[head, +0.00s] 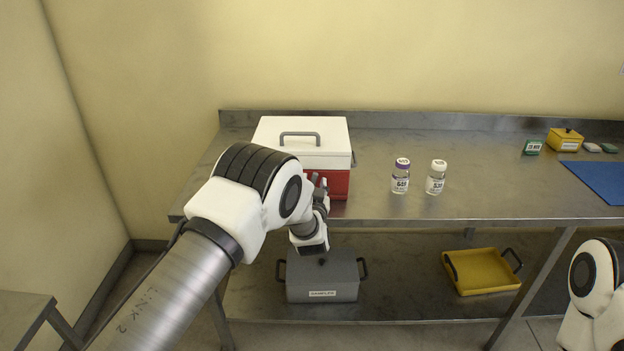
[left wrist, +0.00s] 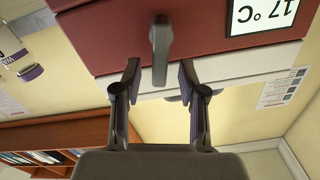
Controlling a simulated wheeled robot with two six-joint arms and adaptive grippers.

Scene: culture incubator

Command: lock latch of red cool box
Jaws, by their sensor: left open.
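The red cool box (head: 340,184) stands on the steel table with its white lid (head: 270,130) down and a grey handle on top. In the left wrist view, which is upside down, the red front (left wrist: 90,35), the lid (left wrist: 245,65) and a grey latch (left wrist: 160,50) show. The latch lies across the red body and reaches the lid edge. I cannot tell whether it is locked. My left gripper (head: 319,184) is open at the box front, its fingertips (left wrist: 159,72) on either side of the latch's lid end, with a gap each side. My right gripper is out of view.
Two vials (head: 400,176) (head: 436,178) stand right of the box. A yellow box (head: 565,139) and blue mat (head: 598,178) are farther right. A grey container (head: 322,276) and yellow tray (head: 482,272) sit on the lower shelf. The table between vials and mat is clear.

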